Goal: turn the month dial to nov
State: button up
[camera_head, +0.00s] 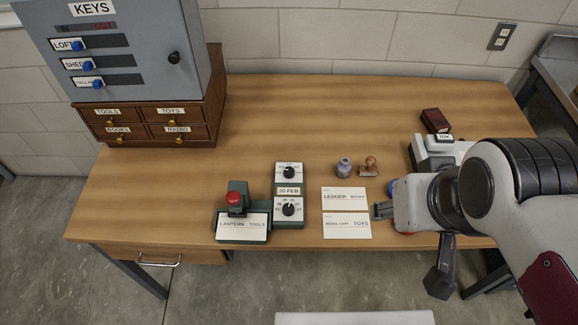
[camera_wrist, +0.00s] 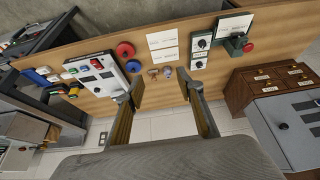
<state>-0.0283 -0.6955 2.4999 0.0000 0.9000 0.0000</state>
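A green date stamp unit (camera_head: 288,215) stands near the table's front edge. Its small window (camera_head: 289,190) reads 20 FEB. It has an upper dial (camera_head: 289,172) and a lower dial (camera_head: 288,208), each a black knob on a white face. The small markings do not show clearly which is the month dial. The unit also shows in the wrist view, with its two knobs (camera_wrist: 201,43) near the top. My gripper (camera_head: 381,210) is over the table's front right, right of the unit and apart from it. In the wrist view its fingers (camera_wrist: 163,88) are spread and empty.
A green stamping press with a red knob (camera_head: 233,198) stands left of the dials. Two cards (camera_head: 346,199), an ink bottle (camera_head: 344,167) and a wooden stamp (camera_head: 369,167) lie right. Wooden drawers (camera_head: 145,128) under a key cabinet (camera_head: 150,45) stand back left. The table's back middle is clear.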

jog(key=w+a+f+n+g, duration=0.1)
jog(key=w+a+f+n, duration=0.4)
jog(key=w, duration=0.4)
jog(key=w+a+f+n+g, duration=0.2)
jog(key=w+a+f+n, duration=0.4)
jog(key=w+f+n, duration=0.2)
jog(key=w+a+f+n+g, duration=0.2)
jog(key=w+a+f+n, duration=0.4)
jog(key=w+n, duration=0.3)
jog(key=shift+w+f+n, duration=0.3)
jog(key=shift+w+f, duration=0.35)
jog(key=shift+w, duration=0.35)
jog(key=shift+w+a+r+n, duration=0.1)
jog(key=shift+w+r+n, duration=0.1)
jog(key=shift+n, duration=0.3)
jog(key=shift+w+a+r+n, duration=0.1)
jog(key=shift+w+n, duration=0.1)
jog(key=shift+n, duration=1.3)
jog(key=shift+f, duration=0.1)
